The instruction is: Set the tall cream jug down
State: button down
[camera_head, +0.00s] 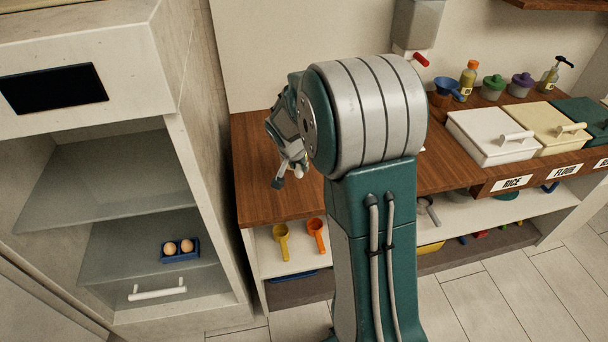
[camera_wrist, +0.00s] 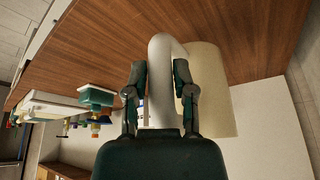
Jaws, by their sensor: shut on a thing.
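The tall cream jug (camera_wrist: 212,95) shows in the wrist view, just right of my fingers, with its pale curved handle (camera_wrist: 164,46) between them. My gripper (camera_wrist: 158,78) is shut on this handle. In the head view, my gripper (camera_head: 289,176) is over the left part of the wooden counter (camera_head: 265,205). My arm hides most or all of the jug there. The wrist picture is turned, with the counter top at its upper side. I cannot tell whether the jug's base touches the wood.
A tall open cabinet (camera_head: 190,120) borders the counter's left. Bare wood shows around my gripper.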

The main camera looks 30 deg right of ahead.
jog(key=x, duration=0.7)
jog(key=shift+w+d+f, duration=0.1)
jog(key=shift+d, duration=0.3)
jog(key=shift+c, duration=2.2)
grip_release()
jog(key=shift+f, duration=0.1)
